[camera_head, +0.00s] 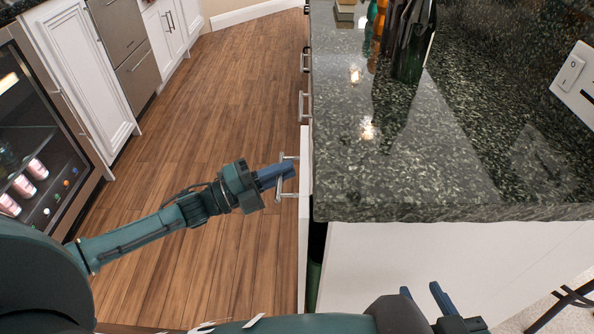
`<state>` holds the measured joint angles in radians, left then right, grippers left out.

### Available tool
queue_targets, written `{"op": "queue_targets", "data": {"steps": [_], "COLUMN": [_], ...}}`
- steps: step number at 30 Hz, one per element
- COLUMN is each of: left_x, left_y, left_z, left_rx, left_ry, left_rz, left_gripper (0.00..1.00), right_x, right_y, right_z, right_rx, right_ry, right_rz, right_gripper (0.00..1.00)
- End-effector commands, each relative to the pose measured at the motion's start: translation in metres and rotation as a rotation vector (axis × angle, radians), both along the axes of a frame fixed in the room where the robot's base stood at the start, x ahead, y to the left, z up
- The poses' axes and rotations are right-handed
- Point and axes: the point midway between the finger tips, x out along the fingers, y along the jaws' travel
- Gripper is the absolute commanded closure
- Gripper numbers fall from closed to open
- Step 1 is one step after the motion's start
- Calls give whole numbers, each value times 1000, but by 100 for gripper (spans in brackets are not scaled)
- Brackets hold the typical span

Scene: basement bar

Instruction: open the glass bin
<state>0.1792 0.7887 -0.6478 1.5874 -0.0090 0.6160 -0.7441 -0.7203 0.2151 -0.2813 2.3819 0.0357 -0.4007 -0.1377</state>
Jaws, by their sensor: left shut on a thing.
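The glass bin's white front panel (304,228) is seen nearly edge-on at the left side of the counter. It stands a little out from the cabinet, with a dark gap beside it. Something green, perhaps a bottle, shows low in the gap; most of the inside is hidden. A metal bar handle (281,197) is on the panel's outer face. My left gripper (285,171) is shut on this handle, reaching in from the left. My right gripper (421,290) is at the bottom, in front of the cabinet's white end panel, with its fingers apart and empty.
The dark granite counter (400,170) fills the right, with bottles (413,40) at its far end. More handles (304,105) line its left side. A glass-front drinks fridge (40,150) stands at left. The wood floor (210,110) between is clear.

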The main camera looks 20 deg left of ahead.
Motion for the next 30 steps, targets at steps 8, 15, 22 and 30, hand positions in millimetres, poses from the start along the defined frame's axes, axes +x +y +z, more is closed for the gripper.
{"op": "queue_targets", "data": {"steps": [8,15,22,30], "left_x": [-24,-43,-55,-60], "left_y": [84,150,191,208], "left_z": [-2,-2,-1,0], "left_rx": [7,5,2,1], "left_ry": [5,4,2,1], "left_rz": [4,5,3,2], "left_gripper": [100,100,100,100], "right_x": [-1,0,2,2], "right_y": [0,0,-1,0], "right_z": [-1,-1,1,1], "right_rx": [0,4,7,6], "right_ry": [17,4,-21,-36], "right_rz": [0,-7,-11,-6], "right_gripper": [64,64,64,64]}}
